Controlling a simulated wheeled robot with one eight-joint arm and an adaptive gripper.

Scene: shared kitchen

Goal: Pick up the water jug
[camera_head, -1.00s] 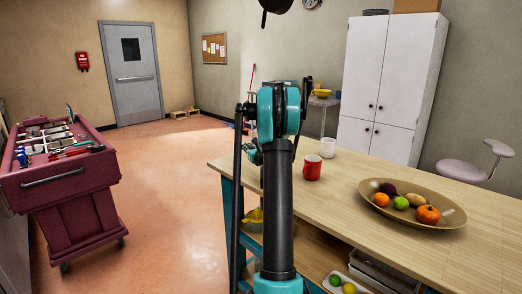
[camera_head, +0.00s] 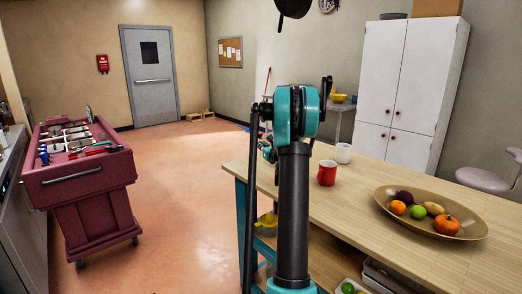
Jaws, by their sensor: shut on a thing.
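I cannot make out a water jug in the head view. My arm (camera_head: 293,205) rises through the middle of the picture, with its teal elbow joint (camera_head: 296,112) at the top. A small teal and dark part of my arm (camera_head: 267,150) shows just left of and below the elbow. My gripper's fingers are hidden behind the arm, so anything they hold is hidden too. A red mug (camera_head: 326,173) and a white mug (camera_head: 343,153) stand upright on the wooden table (camera_head: 400,240).
A fruit bowl (camera_head: 470,222) sits on the table's right. A yellow item (camera_head: 268,219) shows low beside my arm, partly hidden. A dark red tool cart (camera_head: 88,205) stands left, by a counter edge (camera_head: 12,190). Clear floor (camera_head: 185,200) lies between cart and table.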

